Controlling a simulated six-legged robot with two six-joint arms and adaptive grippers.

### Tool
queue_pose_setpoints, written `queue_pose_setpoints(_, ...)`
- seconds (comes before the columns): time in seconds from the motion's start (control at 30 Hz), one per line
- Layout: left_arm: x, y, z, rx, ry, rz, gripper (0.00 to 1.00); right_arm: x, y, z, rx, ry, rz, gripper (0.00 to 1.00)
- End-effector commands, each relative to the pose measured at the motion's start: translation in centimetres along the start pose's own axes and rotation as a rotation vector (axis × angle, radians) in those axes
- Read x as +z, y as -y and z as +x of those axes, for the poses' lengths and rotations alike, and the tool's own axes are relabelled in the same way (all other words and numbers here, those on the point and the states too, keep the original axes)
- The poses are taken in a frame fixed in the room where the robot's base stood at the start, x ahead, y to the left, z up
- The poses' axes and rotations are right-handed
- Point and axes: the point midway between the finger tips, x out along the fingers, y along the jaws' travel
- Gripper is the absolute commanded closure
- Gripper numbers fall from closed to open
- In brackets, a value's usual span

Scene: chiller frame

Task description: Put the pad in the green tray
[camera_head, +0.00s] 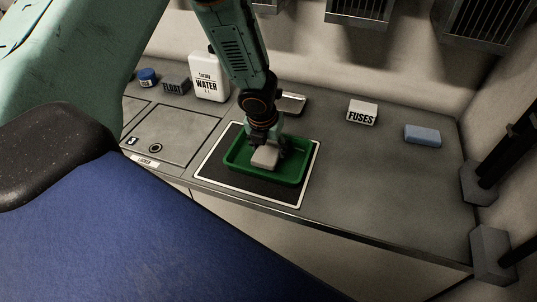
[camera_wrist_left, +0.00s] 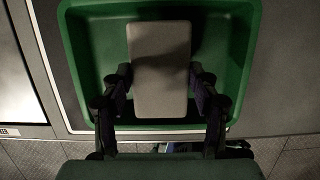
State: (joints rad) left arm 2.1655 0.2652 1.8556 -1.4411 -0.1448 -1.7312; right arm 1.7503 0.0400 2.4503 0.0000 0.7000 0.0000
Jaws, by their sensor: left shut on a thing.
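The green tray (camera_head: 296,170) stands on a dark mat with a white border on the grey counter. A pale grey pad (camera_head: 265,157) is between the fingers of my left gripper (camera_head: 266,146), over the inside of the tray. In the left wrist view the pad (camera_wrist_left: 159,70) lies between the two fingers of the gripper (camera_wrist_left: 160,88), with the tray wall (camera_wrist_left: 72,60) around it. The left gripper is shut on the pad. I cannot tell whether the pad touches the tray floor. My right gripper is not in view.
A white water container (camera_head: 209,80), a float box (camera_head: 175,84) and a blue-lidded jar (camera_head: 147,77) stand at the back left. A metal dish (camera_head: 291,103) sits behind the tray. A fuses box (camera_head: 362,113) and a blue block (camera_head: 422,134) are at right. The front right counter is clear.

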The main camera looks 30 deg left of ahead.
Motion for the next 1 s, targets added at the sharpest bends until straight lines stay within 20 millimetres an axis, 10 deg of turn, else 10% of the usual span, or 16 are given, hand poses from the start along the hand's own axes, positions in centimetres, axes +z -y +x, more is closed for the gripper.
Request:
queue_pose_setpoints(0.57, -0.6, 0.0, 2.3, 0.000, 0.000, -0.001, 0.69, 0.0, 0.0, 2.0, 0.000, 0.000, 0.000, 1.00)
queue_pose_setpoints(0.6, -0.6, 0.0, 2.3, 0.000, 0.000, -0.001, 0.38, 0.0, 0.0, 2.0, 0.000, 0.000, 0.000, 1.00)
queue_pose_setpoints(1.0, -0.6, 0.0, 2.2, 0.000, 0.000, -0.001, 0.17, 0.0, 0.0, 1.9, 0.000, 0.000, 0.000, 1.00)
